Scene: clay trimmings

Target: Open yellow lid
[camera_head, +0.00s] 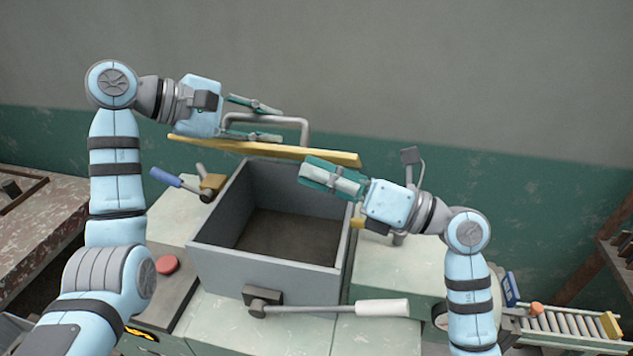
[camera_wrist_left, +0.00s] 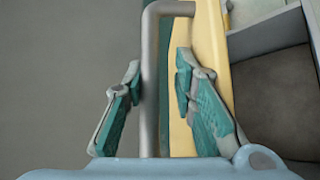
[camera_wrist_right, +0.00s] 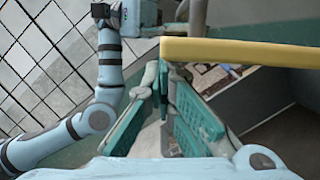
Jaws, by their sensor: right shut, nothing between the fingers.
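The yellow lid (camera_head: 300,153) stands raised at the back of the grey box (camera_head: 270,245), seen nearly edge-on, and the box is open with a dark, empty-looking inside. A grey bar handle (camera_head: 272,118) sits on the lid's far side. My left gripper (camera_head: 278,124) is open at the handle, with its fingers spread on either side of the bar in the left wrist view (camera_wrist_left: 158,65). My right gripper (camera_head: 306,170) is shut and empty, just in front of and below the lid's right part, over the box opening. In the right wrist view the lid's yellow edge (camera_wrist_right: 250,52) crosses beyond the fingertips; contact is unclear.
A lever with a white grip (camera_head: 382,308) sticks out at the box's front. A blue-handled lever (camera_head: 166,177) and a red button (camera_head: 167,264) are on the left. A roller conveyor (camera_head: 565,322) lies at the right. A worn table (camera_head: 40,225) stands far left.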

